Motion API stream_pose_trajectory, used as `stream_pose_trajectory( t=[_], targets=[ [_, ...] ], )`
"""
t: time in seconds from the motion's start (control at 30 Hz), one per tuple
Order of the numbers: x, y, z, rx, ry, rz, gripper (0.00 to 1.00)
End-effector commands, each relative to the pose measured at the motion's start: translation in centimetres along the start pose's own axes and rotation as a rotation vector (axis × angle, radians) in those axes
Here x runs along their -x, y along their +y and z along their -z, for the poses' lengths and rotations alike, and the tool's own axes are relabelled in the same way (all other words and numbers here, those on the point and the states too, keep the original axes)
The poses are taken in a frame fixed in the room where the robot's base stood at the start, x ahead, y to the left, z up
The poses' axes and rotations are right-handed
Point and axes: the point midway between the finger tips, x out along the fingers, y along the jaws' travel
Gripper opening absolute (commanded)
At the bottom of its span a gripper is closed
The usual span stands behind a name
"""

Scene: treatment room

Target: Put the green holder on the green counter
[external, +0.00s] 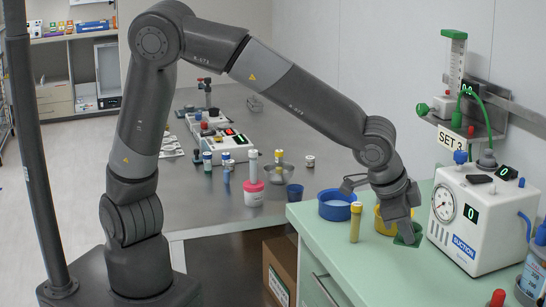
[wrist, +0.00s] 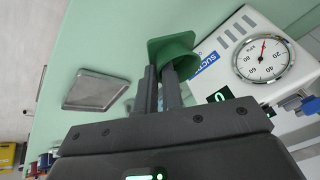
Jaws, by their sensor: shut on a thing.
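The green holder (external: 407,236) is at the tips of my gripper (external: 405,226), over the pale green counter (external: 345,257). In the wrist view the green holder (wrist: 172,48) shows a flared square rim, and my gripper (wrist: 162,80) is shut on it. The holder looks very low over the counter or touching it; I cannot tell which. The counter (wrist: 110,38) also shows in the wrist view. Part of the holder is hidden by my fingers.
The white suction unit (external: 478,222) stands close right of my gripper. A yellow container (external: 383,222), a blue bowl (external: 336,206) and a yellow-capped tube (external: 355,222) stand left of it. The counter's front is clear. A grey table (external: 200,205) with tubes lies beyond.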

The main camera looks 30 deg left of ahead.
Motion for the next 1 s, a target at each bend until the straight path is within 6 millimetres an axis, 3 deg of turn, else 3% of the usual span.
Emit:
stream_pose_trajectory(
  t=[0.5,0.73,1.0],
  targets=[
    [-8.1,-8.1,-0.4,0.005,0.0,0.004,0.0],
    [-9.6,-9.4,-0.5,0.002,0.002,0.003,0.0],
    [-12.6,-8.6,-1.7,0.002,-0.001,0.002,0.0]
  ],
)
